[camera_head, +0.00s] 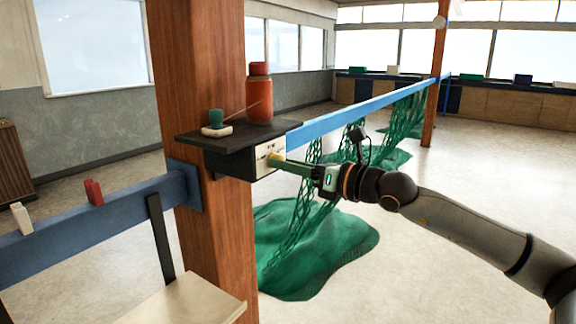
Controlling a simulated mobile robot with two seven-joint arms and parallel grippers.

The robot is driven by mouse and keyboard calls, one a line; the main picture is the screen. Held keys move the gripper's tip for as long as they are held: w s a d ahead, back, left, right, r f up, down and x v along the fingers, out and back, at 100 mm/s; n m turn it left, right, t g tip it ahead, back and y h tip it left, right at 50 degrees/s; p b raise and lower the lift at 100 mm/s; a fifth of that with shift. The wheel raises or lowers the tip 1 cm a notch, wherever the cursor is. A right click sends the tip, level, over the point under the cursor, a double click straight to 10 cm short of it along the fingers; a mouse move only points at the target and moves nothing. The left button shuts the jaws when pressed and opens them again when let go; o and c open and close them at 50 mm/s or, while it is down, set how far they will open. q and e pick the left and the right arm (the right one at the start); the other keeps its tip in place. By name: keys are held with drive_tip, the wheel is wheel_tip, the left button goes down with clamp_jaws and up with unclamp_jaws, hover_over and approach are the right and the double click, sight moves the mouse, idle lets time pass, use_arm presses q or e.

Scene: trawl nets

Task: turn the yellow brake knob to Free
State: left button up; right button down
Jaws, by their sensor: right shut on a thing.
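The yellow brake knob (275,159) sits on a pale labelled plate (264,152) on the front of a dark box fixed to the wooden post. The label's words are too small to read. My right gripper (284,164) reaches in from the right, level with the knob, and is shut on it. Its fingers cover part of the knob, so I cannot tell which mark the knob points to. My left gripper is not in view.
A dark shelf (190,139) above the box holds an orange bottle (259,98) and a small green-topped item (216,122). Green netting (310,250) hangs from the blue rail (360,101) behind my arm. A pale stool-like top (190,302) stands below left.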

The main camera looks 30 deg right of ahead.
use_arm(q)
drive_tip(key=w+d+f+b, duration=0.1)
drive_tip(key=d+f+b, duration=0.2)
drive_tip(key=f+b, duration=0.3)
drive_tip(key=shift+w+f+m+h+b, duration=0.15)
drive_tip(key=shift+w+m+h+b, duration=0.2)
drive_tip(key=shift+b, duration=1.3)
use_arm(e)
drive_tip(key=shift+d+n+y, duration=0.1)
drive_tip(key=shift+n+y, duration=0.3)
drive_tip(key=shift+n, duration=11.8)
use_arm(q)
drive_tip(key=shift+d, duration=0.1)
